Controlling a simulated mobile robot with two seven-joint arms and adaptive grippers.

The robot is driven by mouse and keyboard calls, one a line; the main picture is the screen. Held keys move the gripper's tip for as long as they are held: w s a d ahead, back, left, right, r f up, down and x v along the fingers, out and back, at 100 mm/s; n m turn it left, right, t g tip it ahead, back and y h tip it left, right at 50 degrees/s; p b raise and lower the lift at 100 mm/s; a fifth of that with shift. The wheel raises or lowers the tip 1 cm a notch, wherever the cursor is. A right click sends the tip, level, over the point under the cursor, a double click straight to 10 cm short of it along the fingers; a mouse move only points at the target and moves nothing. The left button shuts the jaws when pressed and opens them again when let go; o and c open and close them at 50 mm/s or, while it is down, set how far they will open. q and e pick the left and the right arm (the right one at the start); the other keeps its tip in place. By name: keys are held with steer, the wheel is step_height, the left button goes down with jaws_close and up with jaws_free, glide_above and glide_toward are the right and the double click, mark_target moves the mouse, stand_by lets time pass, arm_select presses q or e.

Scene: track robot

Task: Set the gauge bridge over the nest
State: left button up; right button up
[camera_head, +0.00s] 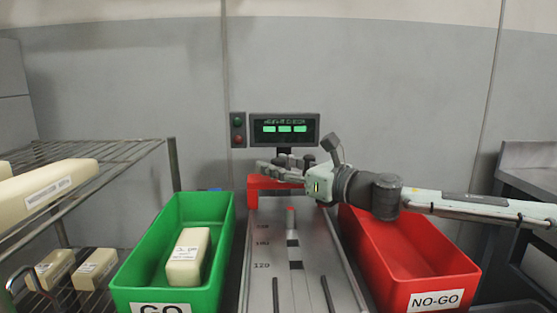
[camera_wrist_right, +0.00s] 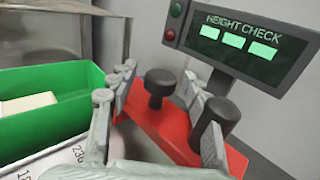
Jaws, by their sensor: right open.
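The red gauge bridge (camera_head: 253,190) stands at the far end of the grey metal plate (camera_head: 268,235), partly hidden by my right gripper (camera_head: 280,170). In the right wrist view, the bridge (camera_wrist_right: 160,125) carries a black knob (camera_wrist_right: 159,88). The open fingers of my right gripper (camera_wrist_right: 158,78) reach to either side of the knob; I cannot tell whether they touch it. A dark cylinder (camera_wrist_right: 218,112) stands beside the right-hand finger. Dark squares mark the plate's middle, but I cannot make out which part is the nest. My left gripper is not in view.
A green GO bin (camera_head: 140,262) holding a pale block (camera_head: 188,255) stands left of the plate. A red NO-GO bin (camera_head: 410,262) stands right, its visible inside empty. A height-check display (camera_head: 285,129) stands behind. A wire rack (camera_head: 120,150) with pale blocks is far left.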

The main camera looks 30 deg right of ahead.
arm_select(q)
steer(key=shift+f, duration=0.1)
arm_select(e)
jaws_close()
stand_by(0.3)
steer(key=shift+s+f, duration=0.1)
